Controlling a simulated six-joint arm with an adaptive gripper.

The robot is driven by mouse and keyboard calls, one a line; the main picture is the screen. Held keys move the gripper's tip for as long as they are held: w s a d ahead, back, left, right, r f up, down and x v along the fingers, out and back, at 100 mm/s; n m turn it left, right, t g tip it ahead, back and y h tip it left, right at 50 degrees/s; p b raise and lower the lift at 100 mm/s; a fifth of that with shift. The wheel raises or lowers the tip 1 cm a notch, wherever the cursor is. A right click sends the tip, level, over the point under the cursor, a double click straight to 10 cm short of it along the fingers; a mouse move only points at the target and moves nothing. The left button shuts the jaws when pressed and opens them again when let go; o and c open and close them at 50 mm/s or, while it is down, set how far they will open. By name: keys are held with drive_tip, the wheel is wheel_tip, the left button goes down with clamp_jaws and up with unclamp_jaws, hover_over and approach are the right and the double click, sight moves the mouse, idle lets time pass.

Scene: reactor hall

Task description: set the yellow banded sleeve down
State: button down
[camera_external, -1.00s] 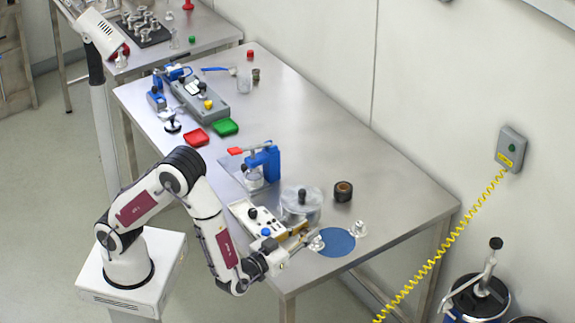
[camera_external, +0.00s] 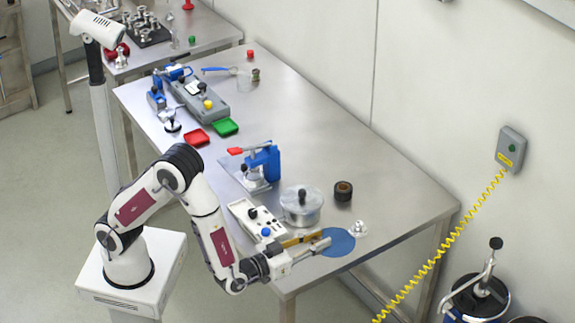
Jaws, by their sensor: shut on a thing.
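My gripper (camera_external: 322,244) is low over the near end of the steel table, at the left edge of a round blue disc (camera_external: 338,243). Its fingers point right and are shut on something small. I take this to be the yellow banded sleeve, but its outline and band cannot be made out between the fingers. Whether it touches the disc cannot be told. A yellow-brown bar-like shape (camera_external: 300,239) shows just behind the fingers; what it belongs to is unclear.
A small silver fitting (camera_external: 358,229) stands at the disc's right edge. A lidded metal pot (camera_external: 301,208), a white control box (camera_external: 257,221) and a dark ring (camera_external: 343,190) stand behind the gripper. The table (camera_external: 400,190) is bare to the right of the ring.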

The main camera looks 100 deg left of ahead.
drive_tip(key=w+d+f+m+t+h, duration=0.1)
drive_tip(key=w+d+m+t+h, duration=0.3)
drive_tip(key=d+m+h, duration=0.4)
drive_tip(key=shift+w+d+f+m+t+h, duration=0.15)
drive_tip(key=shift+w+d+m+t+h, duration=0.25)
drive_tip(key=shift+h, duration=1.9)
drive_tip(key=shift+s, duration=0.15)
